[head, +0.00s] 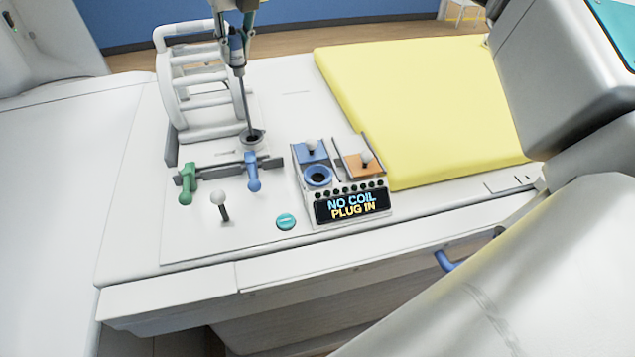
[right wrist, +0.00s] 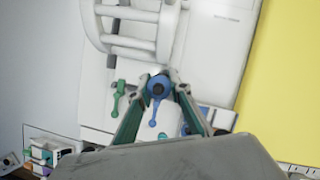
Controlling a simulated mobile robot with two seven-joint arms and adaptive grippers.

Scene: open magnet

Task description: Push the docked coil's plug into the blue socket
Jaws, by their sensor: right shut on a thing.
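The coil (head: 200,95), a white open cage, stands docked at the back left of the white table. My right gripper (head: 236,22) is shut on the coil's blue plug (head: 237,52) and holds it up above the table. In the right wrist view the plug (right wrist: 157,88) sits between the fingertips. A thin grey cable (head: 245,100) runs down from the plug to a dark ring beside the coil. The blue socket (head: 318,177) is a blue ring in a panel to the right of and below the plug, clearly apart from it. My left gripper is not in view.
The panel's display (head: 352,205) reads "NO COIL PLUG IN". Green (head: 187,183) and blue (head: 253,172) levers, a white-knobbed stick (head: 220,203) and a teal button (head: 286,221) lie left. A yellow pad (head: 420,100) is right.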

